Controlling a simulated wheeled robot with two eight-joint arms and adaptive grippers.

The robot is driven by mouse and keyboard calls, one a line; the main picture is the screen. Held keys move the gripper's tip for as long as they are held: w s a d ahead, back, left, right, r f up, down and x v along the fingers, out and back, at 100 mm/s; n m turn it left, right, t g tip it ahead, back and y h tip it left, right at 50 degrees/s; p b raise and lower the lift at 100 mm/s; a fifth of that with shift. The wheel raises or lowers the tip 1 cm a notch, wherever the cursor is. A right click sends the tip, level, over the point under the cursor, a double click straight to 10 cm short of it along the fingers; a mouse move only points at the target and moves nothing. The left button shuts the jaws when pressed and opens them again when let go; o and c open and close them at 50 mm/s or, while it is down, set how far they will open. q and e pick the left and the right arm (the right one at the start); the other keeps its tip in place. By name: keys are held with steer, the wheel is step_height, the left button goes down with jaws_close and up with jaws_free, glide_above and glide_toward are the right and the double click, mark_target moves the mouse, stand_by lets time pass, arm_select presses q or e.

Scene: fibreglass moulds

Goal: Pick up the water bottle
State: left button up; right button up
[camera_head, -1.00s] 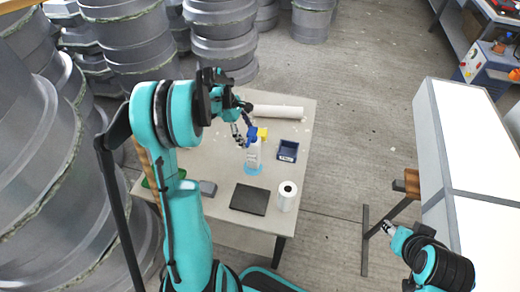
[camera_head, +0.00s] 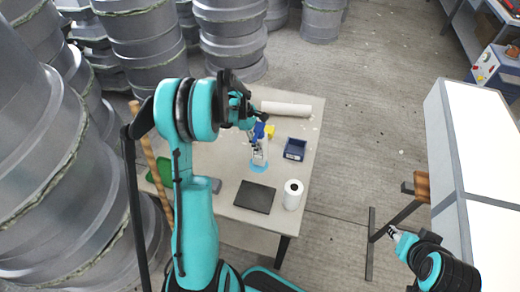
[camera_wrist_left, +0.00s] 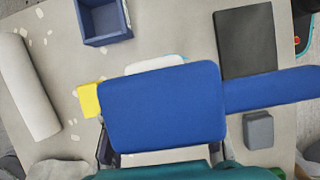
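The water bottle (camera_head: 261,152) is white with a blue top and stands upright on a light-blue disc (camera_head: 258,167) on the table. In the left wrist view its blue top (camera_wrist_left: 162,108) fills the middle, close to the camera, and hides most of the body. My left gripper (camera_head: 254,138) is at the bottle's upper part. Its finger parts show at either side below the blue top in the wrist view, but the tips are hidden, so a grip cannot be told. My right gripper (camera_head: 393,233) is far off at the lower right, away from the table, too small to read.
Grey moulds (camera_head: 55,160) crowd the left.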

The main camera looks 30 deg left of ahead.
arm_select(q)
steer(key=shift+r, duration=0.15)
step_height(320, 180, up, 4)
steer(key=shift+r+p, duration=0.25)
steer(key=shift+p, duration=0.7)
steer(key=s+d+r+p, duration=0.25)
steer(key=d+r, duration=0.35)
steer(key=d, duration=0.4)
steer(key=a+n+t+y+b, duration=0.1)
steer(key=a+n+t+y, duration=0.15)
steer(key=a+n, duration=0.8)
steer(key=s+a+f+m+b, duration=0.1)
steer(key=a+f+b, duration=0.3)
steer(key=a+f, duration=0.6)
steer(key=a, duration=0.3)
steer(key=shift+s+f+b, duration=0.25)
steer(key=shift+s+b, duration=0.1)
steer(key=shift+b, duration=0.05)
steer(key=shift+m+t+h, duration=0.25)
